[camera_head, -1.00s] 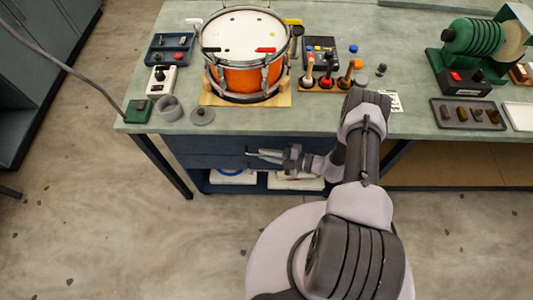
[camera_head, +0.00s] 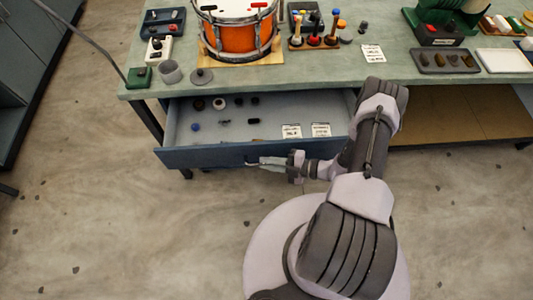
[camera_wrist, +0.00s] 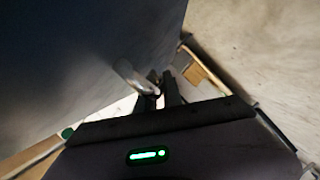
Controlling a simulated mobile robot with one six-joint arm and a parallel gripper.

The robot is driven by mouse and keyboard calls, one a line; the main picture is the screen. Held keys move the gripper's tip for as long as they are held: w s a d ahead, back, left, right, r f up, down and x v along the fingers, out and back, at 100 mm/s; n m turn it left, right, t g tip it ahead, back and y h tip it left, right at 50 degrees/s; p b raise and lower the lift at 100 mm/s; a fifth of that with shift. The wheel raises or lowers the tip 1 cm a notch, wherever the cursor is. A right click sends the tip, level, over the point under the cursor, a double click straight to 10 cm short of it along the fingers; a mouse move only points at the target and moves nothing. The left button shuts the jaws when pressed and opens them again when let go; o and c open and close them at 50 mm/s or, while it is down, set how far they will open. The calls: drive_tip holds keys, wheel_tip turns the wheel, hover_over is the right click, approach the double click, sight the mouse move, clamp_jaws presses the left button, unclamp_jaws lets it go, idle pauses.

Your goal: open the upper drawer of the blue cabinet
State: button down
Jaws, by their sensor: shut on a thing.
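The upper drawer (camera_head: 255,153) of the blue cabinet is pulled out from under the bench top, and its light inside shows in the head view. Small dark parts and two white labels (camera_head: 291,131) lie in it. My gripper (camera_head: 262,163) is at the middle of the drawer front, shut on the drawer handle (camera_head: 250,164). In the wrist view the pale metal handle (camera_wrist: 135,76) lies at the dark fingertips (camera_wrist: 158,88), beside the dark drawer front (camera_wrist: 70,50). The lower part of the cabinet is hidden beneath the open drawer.
A lower wooden shelf (camera_head: 455,112) is at the right. The floor (camera_head: 130,230) in front and to the left is clear.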

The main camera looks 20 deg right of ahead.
drive_tip(key=s+a, duration=0.2)
drive_tip(key=s, duration=0.5)
drive_tip(key=shift+s+a+p, duration=0.2)
drive_tip(key=shift+s+p, duration=0.05)
drive_tip(key=shift+p, duration=0.15)
drive_tip(key=c, duration=1.8)
unclamp_jaws()
drive_tip(key=shift+o, duration=0.2)
drive_tip(key=p+v, duration=0.2)
drive_tip(key=v, duration=1.5)
drive_tip(key=shift+s+d+r, duration=0.15)
